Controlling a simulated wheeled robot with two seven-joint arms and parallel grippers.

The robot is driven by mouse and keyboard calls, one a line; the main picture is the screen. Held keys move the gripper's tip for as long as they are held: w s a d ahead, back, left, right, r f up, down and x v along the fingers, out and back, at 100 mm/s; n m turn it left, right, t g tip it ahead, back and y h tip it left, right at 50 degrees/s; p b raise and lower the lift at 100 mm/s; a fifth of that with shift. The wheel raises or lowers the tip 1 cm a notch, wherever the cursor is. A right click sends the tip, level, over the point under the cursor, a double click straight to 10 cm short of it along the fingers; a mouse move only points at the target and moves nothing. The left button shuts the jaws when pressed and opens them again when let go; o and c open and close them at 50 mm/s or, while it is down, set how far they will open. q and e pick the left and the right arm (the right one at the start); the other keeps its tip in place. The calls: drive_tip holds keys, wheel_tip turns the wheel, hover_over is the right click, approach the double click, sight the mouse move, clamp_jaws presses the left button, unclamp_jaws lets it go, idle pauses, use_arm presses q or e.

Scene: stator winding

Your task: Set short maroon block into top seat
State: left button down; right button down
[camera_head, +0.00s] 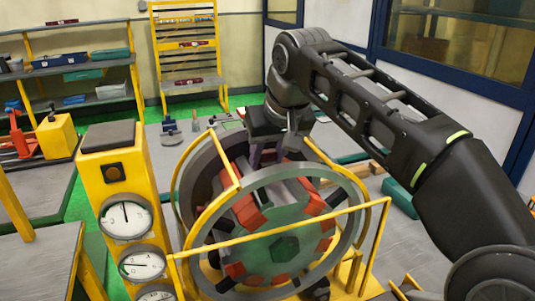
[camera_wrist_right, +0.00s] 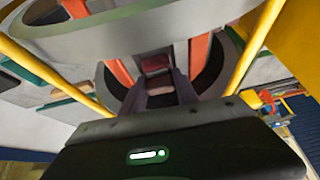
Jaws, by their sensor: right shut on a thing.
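My right gripper (camera_head: 268,158) reaches down from above onto the upper part of the round stator (camera_head: 283,172), between its grey rings. In the right wrist view its two dark fingers (camera_wrist_right: 159,84) are shut on the short maroon block (camera_wrist_right: 155,64). Orange-red strips (camera_wrist_right: 198,52) show on both sides of the fingers, with the block between them. The top seat is hidden by the gripper and the front ring, so I cannot tell whether the block touches it. My left gripper is not in view.
Yellow rails (camera_head: 290,228) cross the front of the stator. A yellow gauge column (camera_head: 117,200) stands close on its left. A teal box (camera_head: 402,197) lies on the floor at right. Shelves (camera_head: 80,66) and a yellow rack (camera_head: 186,50) stand at the back.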

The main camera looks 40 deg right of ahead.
drive_tip(key=shift+f, duration=0.2)
drive_tip(key=c, duration=0.9)
unclamp_jaws()
drive_tip(key=shift+f, duration=0.1)
drive_tip(key=shift+o, duration=0.2)
drive_tip(key=shift+s+r, duration=0.2)
drive_tip(key=shift+r, duration=0.25)
drive_tip(key=p+v, duration=0.3)
drive_tip(key=v, duration=0.4)
drive_tip(key=shift+p, duration=0.4)
drive_tip(key=shift+r, duration=0.1)
